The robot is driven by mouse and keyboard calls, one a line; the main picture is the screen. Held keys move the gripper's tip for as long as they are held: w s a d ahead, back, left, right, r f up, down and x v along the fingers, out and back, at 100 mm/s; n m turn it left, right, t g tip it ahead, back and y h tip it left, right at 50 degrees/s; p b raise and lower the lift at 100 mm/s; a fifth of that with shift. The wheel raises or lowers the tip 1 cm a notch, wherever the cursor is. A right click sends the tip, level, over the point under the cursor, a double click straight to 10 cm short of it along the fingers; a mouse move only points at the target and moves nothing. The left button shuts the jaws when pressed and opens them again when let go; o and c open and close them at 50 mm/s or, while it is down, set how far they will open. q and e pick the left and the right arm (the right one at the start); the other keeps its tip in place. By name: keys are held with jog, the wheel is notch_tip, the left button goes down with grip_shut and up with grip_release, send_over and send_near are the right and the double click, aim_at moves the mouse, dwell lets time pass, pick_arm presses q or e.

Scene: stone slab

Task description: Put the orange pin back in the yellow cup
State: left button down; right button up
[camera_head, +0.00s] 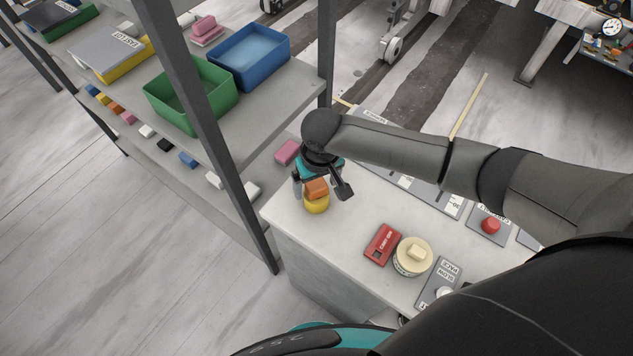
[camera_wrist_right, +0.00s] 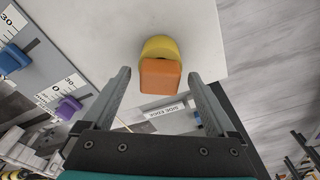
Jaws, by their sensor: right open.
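The orange pin (camera_head: 317,187) shows as a block-like orange piece at the top of the yellow cup (camera_head: 317,206), near the left end of the stone slab. In the right wrist view the orange pin (camera_wrist_right: 160,76) overlaps the near side of the yellow cup (camera_wrist_right: 161,46). I cannot tell how deep the pin sits in the cup. My right gripper (camera_head: 321,188) is open around the pin, one finger on each side. In the right wrist view, gaps show between the pin and both fingers. My left gripper is not in view.
A red box (camera_head: 382,245) and a round cream-topped container (camera_head: 412,257) stand on the slab (camera_head: 345,225) to the right. A pink block (camera_head: 287,152) lies behind the cup. Panels with sliders and a red button (camera_head: 490,225) line the back. A shelf post (camera_head: 205,125) rises at left.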

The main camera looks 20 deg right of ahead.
notch_tip(320, 180, up, 15)
jog(key=s+p, duration=0.1)
jog(key=s, duration=0.1)
jog(key=shift+d+p, duration=0.15)
jog(key=shift+p, duration=0.25)
